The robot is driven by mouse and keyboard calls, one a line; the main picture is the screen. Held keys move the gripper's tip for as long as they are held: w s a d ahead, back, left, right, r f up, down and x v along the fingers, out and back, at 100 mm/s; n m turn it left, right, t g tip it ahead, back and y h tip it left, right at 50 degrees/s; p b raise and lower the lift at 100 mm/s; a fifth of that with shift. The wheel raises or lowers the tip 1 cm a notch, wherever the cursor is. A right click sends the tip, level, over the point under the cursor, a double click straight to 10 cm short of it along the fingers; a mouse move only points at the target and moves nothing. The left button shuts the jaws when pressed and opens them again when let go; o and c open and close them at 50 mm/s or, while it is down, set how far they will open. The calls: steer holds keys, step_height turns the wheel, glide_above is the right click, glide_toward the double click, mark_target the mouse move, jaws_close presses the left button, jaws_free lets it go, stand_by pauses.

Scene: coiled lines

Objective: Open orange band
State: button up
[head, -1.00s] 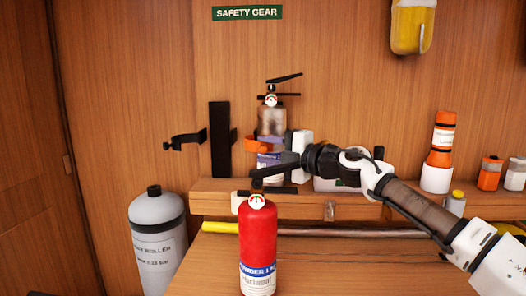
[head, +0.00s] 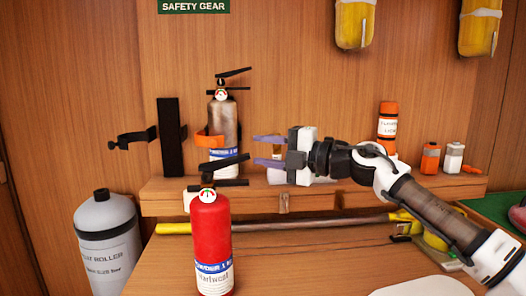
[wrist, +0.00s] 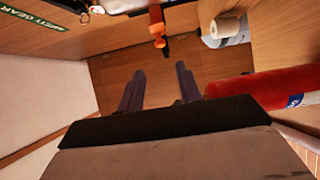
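The orange band (head: 207,140) sits at the left front of a grey fire extinguisher (head: 223,122) that stands upright on the shelf. How far the band wraps around the body is unclear. An orange piece, likely the band, shows at the top of the wrist view (wrist: 157,25), beyond the fingers. My gripper (head: 266,151) is right of the grey extinguisher, with its fingers pointing left. The fingers are apart with nothing between them, and in the wrist view (wrist: 159,88) a clear gap also shows between them.
A red extinguisher (head: 210,245) stands in front, close beside my gripper in the wrist view (wrist: 265,85). A black upright plate (head: 170,135) and black clamp (head: 133,138) are left of the band. Orange bottles (head: 388,130) stand right, behind my arm. A grey cylinder (head: 108,245) stands lower left.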

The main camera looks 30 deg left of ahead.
steer(key=r+n+g+p, duration=0.1)
steer(key=r, duration=0.1)
steer(key=r+p, duration=0.1)
steer(key=r+n+g+p, duration=0.1)
steer(key=r, duration=0.1)
steer(key=shift+s+r+n+g+y, duration=0.3)
steer(key=shift+y, duration=0.1)
jaws_close()
step_height(320, 180, up, 2)
steer(key=w+d+r+n+g+p, duration=0.1)
steer(key=w+d+n+g+p, duration=0.1)
steer(key=g+p, duration=0.4)
steer(key=p, duration=0.2)
glide_toward(218, 145)
steer(key=p+x, duration=0.2)
steer(key=x, duration=0.4)
steer(key=shift+s+a+r, duration=0.1)
steer(key=shift+s+a, duration=0.15)
steer(key=shift+s, duration=0.1)
steer(key=shift+a, duration=0.1)
